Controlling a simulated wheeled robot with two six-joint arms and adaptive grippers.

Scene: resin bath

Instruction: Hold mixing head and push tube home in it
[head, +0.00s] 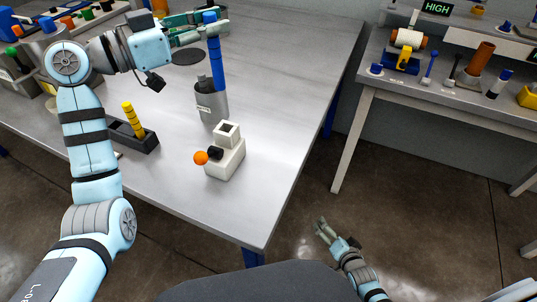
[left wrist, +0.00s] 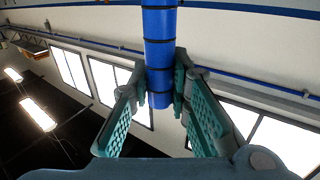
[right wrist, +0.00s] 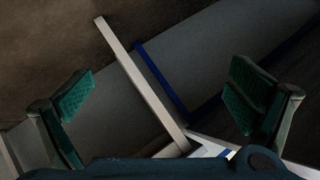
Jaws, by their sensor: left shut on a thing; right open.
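My left gripper (head: 214,30) is shut on a long blue tube (head: 216,62) near its top end. The tube stands nearly upright, and its lower end reaches the grey cup (head: 212,103); I cannot tell whether it is inside the cup or behind it. In the left wrist view the banded blue tube (left wrist: 159,50) is between the fingers. A white block with a square top opening, probably the mixing head (head: 226,160), stands near the table's front corner, with a black stub and an orange knob (head: 200,158). My right gripper (head: 324,231) is open and empty, off the table.
A black holder (head: 140,143) with a yellow banded stick (head: 133,120) stands left of the white block. A dark round disc (head: 187,58) lies farther back. The table's right part is clear. A second bench (head: 460,92) with several tools stands at right.

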